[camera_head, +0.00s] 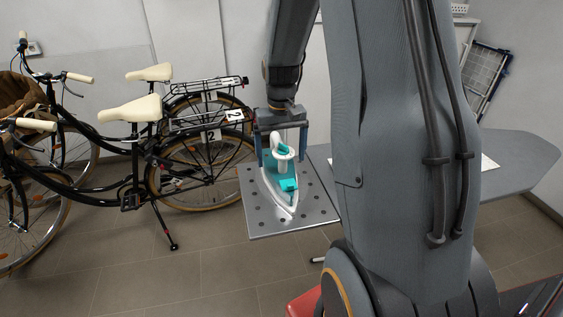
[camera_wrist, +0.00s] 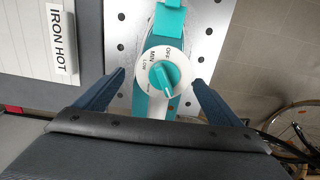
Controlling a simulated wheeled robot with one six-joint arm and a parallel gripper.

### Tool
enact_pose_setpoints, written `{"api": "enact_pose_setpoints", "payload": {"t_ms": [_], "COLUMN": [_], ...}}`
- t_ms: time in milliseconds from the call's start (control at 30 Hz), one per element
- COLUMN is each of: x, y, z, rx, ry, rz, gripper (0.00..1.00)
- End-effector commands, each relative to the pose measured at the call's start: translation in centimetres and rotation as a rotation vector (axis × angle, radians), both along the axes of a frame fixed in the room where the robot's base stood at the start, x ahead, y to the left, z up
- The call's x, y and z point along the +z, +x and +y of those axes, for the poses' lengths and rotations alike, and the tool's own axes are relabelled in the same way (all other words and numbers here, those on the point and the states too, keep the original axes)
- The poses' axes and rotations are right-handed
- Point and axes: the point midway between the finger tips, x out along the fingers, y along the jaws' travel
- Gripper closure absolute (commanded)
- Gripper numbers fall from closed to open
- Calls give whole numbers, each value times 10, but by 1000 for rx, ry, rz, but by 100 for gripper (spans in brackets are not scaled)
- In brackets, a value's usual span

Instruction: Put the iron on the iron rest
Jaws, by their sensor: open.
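The teal and white iron (camera_head: 285,180) sits on the perforated metal iron rest (camera_head: 262,222) at the end of the ironing board. In the head view its pointed end faces the lower edge of the rest. My gripper (camera_head: 282,156) is above the iron's upper end, with its fingers on either side. In the wrist view, the iron's dial (camera_wrist: 166,72) lies between the open fingers of my gripper (camera_wrist: 158,82), with visible gaps on both sides. The iron's underside is hidden, so its contact with the rest cannot be seen directly.
The grey ironing board (camera_head: 520,160) extends right behind my arm. An "IRON HOT" label (camera_wrist: 60,40) lies left of the rest in the wrist view. Bicycles (camera_head: 160,140) stand at left. A drying rack (camera_head: 487,75) leans at the back right. Floor is clear at front left.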

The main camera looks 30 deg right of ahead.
Motion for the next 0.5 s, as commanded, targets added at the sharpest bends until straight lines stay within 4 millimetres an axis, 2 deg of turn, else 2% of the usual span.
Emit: {"api": "enact_pose_setpoints", "payload": {"t_ms": [300, 500], "x": [63, 87], "y": [2, 1], "z": [-1, 0], "rx": [0, 0], "ry": [-1, -1], "rz": [-5, -2], "gripper": [11, 11]}}
